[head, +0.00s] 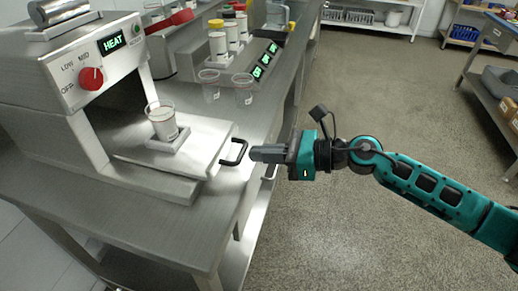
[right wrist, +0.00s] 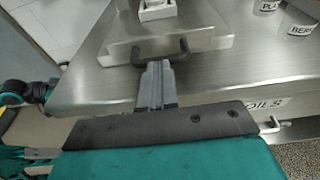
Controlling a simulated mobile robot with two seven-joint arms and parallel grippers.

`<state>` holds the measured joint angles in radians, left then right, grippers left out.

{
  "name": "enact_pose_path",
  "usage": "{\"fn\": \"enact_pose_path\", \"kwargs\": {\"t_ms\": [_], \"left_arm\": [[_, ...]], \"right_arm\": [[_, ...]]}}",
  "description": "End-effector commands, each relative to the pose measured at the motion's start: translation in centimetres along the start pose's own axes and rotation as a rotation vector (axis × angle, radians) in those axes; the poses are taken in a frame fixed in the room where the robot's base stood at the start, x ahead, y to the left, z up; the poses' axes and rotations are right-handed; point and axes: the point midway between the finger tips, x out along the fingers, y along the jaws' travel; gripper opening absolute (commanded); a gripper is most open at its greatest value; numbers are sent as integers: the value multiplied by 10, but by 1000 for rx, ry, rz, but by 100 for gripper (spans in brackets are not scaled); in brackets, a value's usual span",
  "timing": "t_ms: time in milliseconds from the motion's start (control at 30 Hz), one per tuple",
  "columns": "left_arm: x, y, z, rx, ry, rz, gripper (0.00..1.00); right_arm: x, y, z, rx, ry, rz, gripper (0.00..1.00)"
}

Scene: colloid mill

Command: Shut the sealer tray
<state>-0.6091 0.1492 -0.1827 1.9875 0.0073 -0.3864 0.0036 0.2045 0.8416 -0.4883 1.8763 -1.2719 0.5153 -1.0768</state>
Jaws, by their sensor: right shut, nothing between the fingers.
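The sealer (head: 75,85) stands on the steel bench at the left, its display reading HEAT. Its tray (head: 208,130) is pulled out toward the right, with a black handle (head: 236,152) on its front. A cup (head: 161,122) stands in a square holder on the tray. My right gripper (head: 254,154) is shut and empty, its fingertips close to the handle. In the right wrist view the fingers (right wrist: 155,75) reach to the middle of the handle (right wrist: 182,48); I cannot tell whether they touch it. My left gripper is not in view.
Two empty clear cups (head: 243,92) stand on the bench behind the tray. Several capped containers (head: 218,45) stand on scales with green displays farther back. The bench edge runs just beyond the handle. The floor (head: 380,100) to the right is open.

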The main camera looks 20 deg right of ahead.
Motion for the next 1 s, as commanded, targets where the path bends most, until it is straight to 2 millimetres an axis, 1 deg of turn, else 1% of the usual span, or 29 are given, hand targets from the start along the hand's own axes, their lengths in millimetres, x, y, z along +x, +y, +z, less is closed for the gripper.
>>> {"fn": "enact_pose_path", "kwargs": {"t_ms": [33, 133, 467, 567, 667, 767, 800, 867, 1000], "left_arm": [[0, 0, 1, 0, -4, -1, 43], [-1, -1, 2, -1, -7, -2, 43], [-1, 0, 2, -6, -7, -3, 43], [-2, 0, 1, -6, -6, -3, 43], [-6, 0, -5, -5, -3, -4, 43], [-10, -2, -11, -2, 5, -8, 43], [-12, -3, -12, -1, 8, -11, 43], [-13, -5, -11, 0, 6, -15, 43], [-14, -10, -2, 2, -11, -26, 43]], "right_arm": [[5, 0, 1, 1, -2, 1, 0], [9, 0, 0, 1, 0, 0, 0], [10, 0, 0, 1, 0, 0, 0], [14, 0, 2, 2, -1, 0, 0], [28, -1, 7, 3, -5, -2, 0], [54, -2, 15, 2, -6, 0, 0], [65, -2, 17, 2, -7, 0, 0], [82, -2, 20, 3, -7, 0, 0], [118, -2, 26, 2, -5, 1, 0]]}}
